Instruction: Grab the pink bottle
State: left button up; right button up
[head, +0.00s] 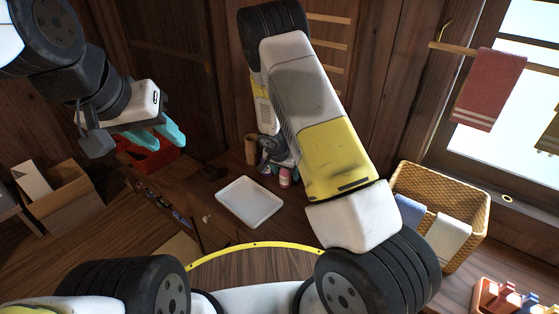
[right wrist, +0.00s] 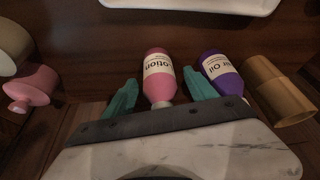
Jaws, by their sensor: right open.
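The pink bottle (right wrist: 158,77), with a white label reading "Lotion", lies between the two teal fingers of my right gripper (right wrist: 161,82) in the right wrist view. The fingers are open, one on each side, and I see no clear contact. In the head view a small pink piece, seemingly this bottle (head: 285,177), shows just below my right gripper (head: 280,160), which is partly hidden by my arm. My left gripper (head: 157,137) is open and empty at the left, above a red container.
A purple bottle (right wrist: 222,72) stands close beside the right finger, with a bamboo cup (right wrist: 279,90) further right. Another pink item (right wrist: 33,87) is at the left. A white tray (head: 249,202) lies near the bottles. A wicker basket (head: 473,215) holds cloths at the right.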

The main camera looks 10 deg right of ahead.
jog(key=shift+w+d+f, duration=0.1)
jog(key=shift+w+f, duration=0.05)
jog(key=shift+f, duration=0.3)
jog(key=shift+c, duration=0.3)
grip_shut()
jog(key=shift+r, duration=0.15)
